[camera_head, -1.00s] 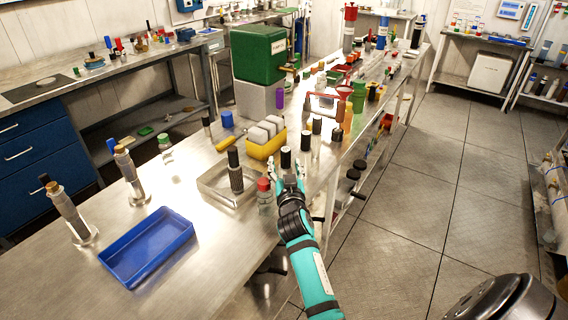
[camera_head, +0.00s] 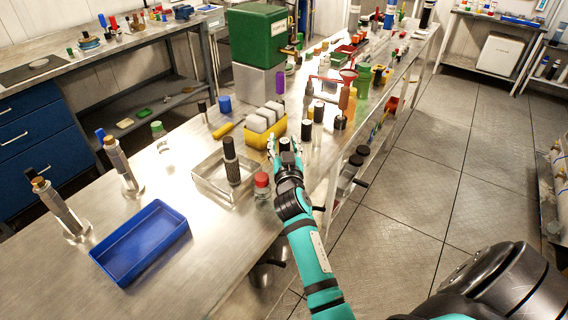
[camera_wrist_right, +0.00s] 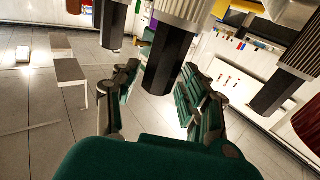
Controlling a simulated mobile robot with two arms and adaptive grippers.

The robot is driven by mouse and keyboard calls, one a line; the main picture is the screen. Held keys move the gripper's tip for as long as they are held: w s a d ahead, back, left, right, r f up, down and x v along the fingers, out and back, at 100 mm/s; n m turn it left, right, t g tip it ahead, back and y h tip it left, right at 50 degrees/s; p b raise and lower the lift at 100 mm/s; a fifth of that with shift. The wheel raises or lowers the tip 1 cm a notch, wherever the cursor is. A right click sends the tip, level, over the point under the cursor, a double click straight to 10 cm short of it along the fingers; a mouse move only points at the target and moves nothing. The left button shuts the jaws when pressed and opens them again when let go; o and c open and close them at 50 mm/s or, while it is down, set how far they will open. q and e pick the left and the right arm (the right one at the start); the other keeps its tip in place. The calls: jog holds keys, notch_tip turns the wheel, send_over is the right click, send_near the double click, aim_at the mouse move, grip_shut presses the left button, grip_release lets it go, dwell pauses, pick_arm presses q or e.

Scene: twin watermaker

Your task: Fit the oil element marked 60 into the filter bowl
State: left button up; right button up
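My right gripper (camera_head: 284,150) is at the near edge of the bench, at a small dark-topped cylindrical element (camera_head: 285,143). In the right wrist view the open fingers (camera_wrist_right: 163,100) stand on either side of a black cylinder end (camera_wrist_right: 170,62) below a pale ribbed body; gaps show on both sides. Similar dark-topped elements (camera_head: 306,131) stand just behind it. No mark 60 is legible, so I cannot tell which element carries it. I cannot tell which thing is the filter bowl. My left gripper is out of view.
A red-capped clear jar (camera_head: 262,187) stands close to my right wrist. A yellow holder with white blocks (camera_head: 278,131) is behind the gripper. A blue tray (camera_head: 140,243) and two upright metal cylinders (camera_head: 122,166) are at left. Bare bench lies around the blue tray.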

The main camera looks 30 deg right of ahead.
jog(key=shift+w+d+f, duration=0.1)
jog(key=shift+d+f, duration=0.1)
jog(key=shift+f, duration=0.05)
jog(key=c, duration=0.4)
jog(key=shift+w+d, duration=0.1)
jog(key=c, duration=0.3)
grip_shut()
jog(key=shift+r, duration=0.35)
notch_tip(320, 180, up, 3)
jog(key=shift+r, duration=0.1)
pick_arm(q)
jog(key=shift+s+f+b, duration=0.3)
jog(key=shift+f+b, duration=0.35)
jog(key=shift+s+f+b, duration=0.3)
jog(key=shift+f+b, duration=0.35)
pick_arm(e)
jog(key=s+a+r, duration=0.1)
jog(key=s+a, duration=0.1)
jog(key=s, duration=1.4)
jog(key=shift+r, duration=0.1)
